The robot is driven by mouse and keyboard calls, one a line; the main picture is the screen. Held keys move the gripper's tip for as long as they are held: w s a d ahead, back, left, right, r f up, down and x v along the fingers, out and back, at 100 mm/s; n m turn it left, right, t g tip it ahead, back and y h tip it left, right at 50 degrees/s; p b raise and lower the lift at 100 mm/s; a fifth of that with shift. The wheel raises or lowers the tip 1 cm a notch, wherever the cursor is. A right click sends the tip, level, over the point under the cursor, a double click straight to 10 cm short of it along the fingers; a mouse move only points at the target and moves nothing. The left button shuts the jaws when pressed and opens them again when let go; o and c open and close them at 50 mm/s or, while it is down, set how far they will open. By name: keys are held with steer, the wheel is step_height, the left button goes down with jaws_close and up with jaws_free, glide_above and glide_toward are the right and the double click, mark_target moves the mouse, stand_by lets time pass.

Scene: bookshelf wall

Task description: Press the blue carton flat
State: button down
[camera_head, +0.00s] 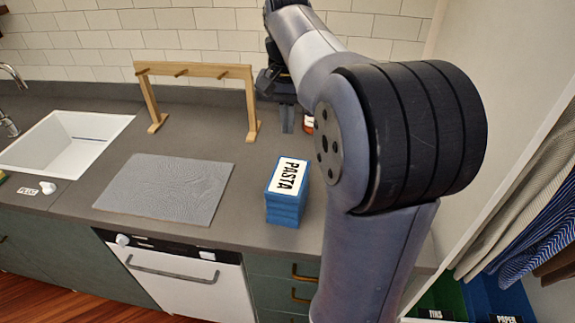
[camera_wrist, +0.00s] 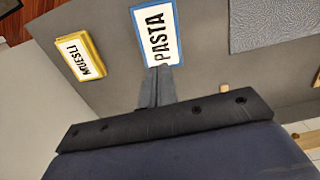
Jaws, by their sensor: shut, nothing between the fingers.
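The blue carton (camera_head: 286,192), with a white top label reading PASTA, stands on the grey counter near its front edge. Its side shows several horizontal creases. In the wrist view, its labelled top (camera_wrist: 155,25) lies just beyond my fingertips. My gripper (camera_head: 288,128) is shut and empty, pointing down behind the carton in the head view. In the wrist view my gripper (camera_wrist: 160,72) overlaps the label's near edge. I cannot tell how high the fingertips are above the counter, and no contact with the carton is clear.
A yellow MUESLI carton (camera_wrist: 80,58) stands beside the blue one; my arm hides it in the head view. A grey mat (camera_head: 168,188), wooden rack (camera_head: 195,71) and sink (camera_head: 65,140) are to the left.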

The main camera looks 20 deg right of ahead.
mark_target(287, 176)
step_height(287, 176, down, 13)
steer(key=shift+r, duration=0.1)
stand_by(0.5)
step_height(287, 176, down, 8)
steer(key=b, duration=0.4)
steer(key=shift+s, duration=0.1)
step_height(287, 176, up, 14)
steer(key=p, duration=0.3)
stand_by(0.4)
